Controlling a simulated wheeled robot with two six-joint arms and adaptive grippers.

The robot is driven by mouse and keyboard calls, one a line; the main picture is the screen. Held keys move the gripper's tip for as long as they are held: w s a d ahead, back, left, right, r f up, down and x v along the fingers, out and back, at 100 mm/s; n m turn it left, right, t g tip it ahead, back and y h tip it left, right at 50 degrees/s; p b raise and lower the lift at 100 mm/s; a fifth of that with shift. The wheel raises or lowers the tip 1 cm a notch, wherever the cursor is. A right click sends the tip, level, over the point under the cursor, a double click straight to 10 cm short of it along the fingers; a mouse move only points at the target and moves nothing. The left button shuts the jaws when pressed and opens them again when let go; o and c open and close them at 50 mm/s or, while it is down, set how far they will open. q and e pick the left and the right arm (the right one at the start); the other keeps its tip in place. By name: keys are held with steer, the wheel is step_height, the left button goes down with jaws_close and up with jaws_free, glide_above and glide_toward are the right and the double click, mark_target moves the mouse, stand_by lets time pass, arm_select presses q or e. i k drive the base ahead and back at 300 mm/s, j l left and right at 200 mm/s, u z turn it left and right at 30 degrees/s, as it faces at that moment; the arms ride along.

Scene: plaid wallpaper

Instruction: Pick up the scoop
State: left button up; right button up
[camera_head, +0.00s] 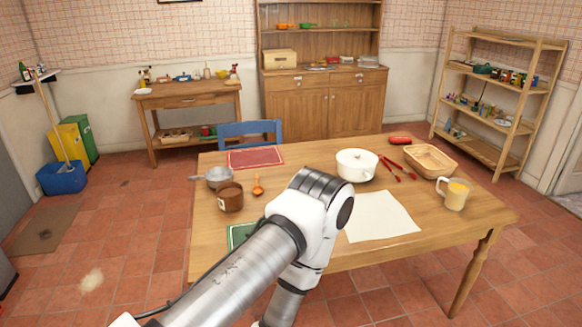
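A small orange scoop (258,186) lies on the wooden table (300,157), left of the middle. It is just right of a brown pot (230,197) and apart from it. One of my arms comes in from the lower left and bends over the near part of the table, right of the scoop. Its link folds back down toward the bottom edge, and no fingers of it show. My other arm is not in view. Nothing touches the scoop.
A grey saucepan (219,178) stands behind the brown pot. My arm partly covers a green mat (239,234).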

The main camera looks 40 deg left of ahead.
mark_target(257, 190)
steer(key=j+z, duration=0.15)
steer(key=j, duration=4.85)
steer(key=i, duration=0.05)
